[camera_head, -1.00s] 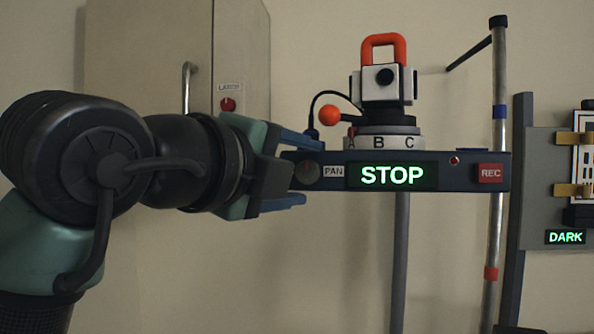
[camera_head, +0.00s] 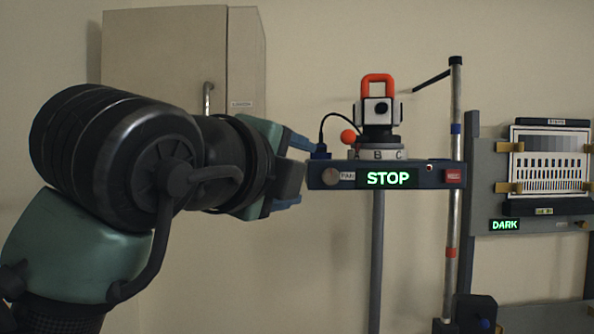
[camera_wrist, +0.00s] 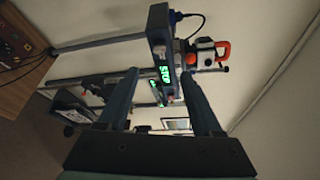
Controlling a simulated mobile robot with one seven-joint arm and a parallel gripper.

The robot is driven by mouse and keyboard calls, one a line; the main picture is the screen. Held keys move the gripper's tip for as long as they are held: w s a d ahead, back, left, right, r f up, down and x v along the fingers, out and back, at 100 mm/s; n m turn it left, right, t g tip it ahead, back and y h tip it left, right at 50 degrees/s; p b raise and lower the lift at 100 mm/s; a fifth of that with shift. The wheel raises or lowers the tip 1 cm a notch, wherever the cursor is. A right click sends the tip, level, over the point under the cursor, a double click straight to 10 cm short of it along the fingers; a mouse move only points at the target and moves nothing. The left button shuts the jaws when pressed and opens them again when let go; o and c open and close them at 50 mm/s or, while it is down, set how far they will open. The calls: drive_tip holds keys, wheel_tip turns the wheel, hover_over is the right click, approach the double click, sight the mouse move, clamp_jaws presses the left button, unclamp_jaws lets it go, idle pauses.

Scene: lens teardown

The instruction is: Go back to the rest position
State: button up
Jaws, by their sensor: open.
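My gripper (camera_head: 296,172) is open and empty in the head view, with its blue fingers pointing right. It is just left of a blue control bar (camera_head: 342,180) that carries a round knob (camera_head: 330,176), a green STOP display (camera_head: 388,178) and a red button (camera_head: 452,176). In the wrist view my gripper (camera_wrist: 163,95) shows two spread fingers with nothing held between them. The control bar (camera_wrist: 160,25) lies ahead, beyond the fingertips. I cannot tell the exact gap between the fingers and the knob.
A white camera head with an orange handle (camera_head: 378,84) sits on a dial above the bar, on a grey post (camera_head: 376,260). A beige cabinet (camera_head: 160,55) stands behind my arm. A chart panel (camera_head: 550,160) with a DARK display (camera_head: 504,225) is at right.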

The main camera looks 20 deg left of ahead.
drive_tip(key=shift+w+d+f, duration=0.1)
drive_tip(key=shift+w+d, duration=0.15)
drive_tip(key=shift+w, duration=0.05)
drive_tip(key=s+d+r+n+t+h, duration=0.35)
drive_tip(key=d+n+t, duration=0.25)
drive_tip(key=d+n, duration=0.35)
drive_tip(key=s+d+f+n+t+y, duration=0.1)
drive_tip(key=s+n+t+y, duration=0.3)
drive_tip(key=s+n, duration=0.7)
drive_tip(key=shift+s+d+f+n+t+y, duration=0.3)
drive_tip(key=shift+n+y, duration=0.35)
drive_tip(key=shift+n, duration=0.2)
drive_tip(key=shift+a, duration=0.1)
drive_tip(key=shift+w, duration=0.1)
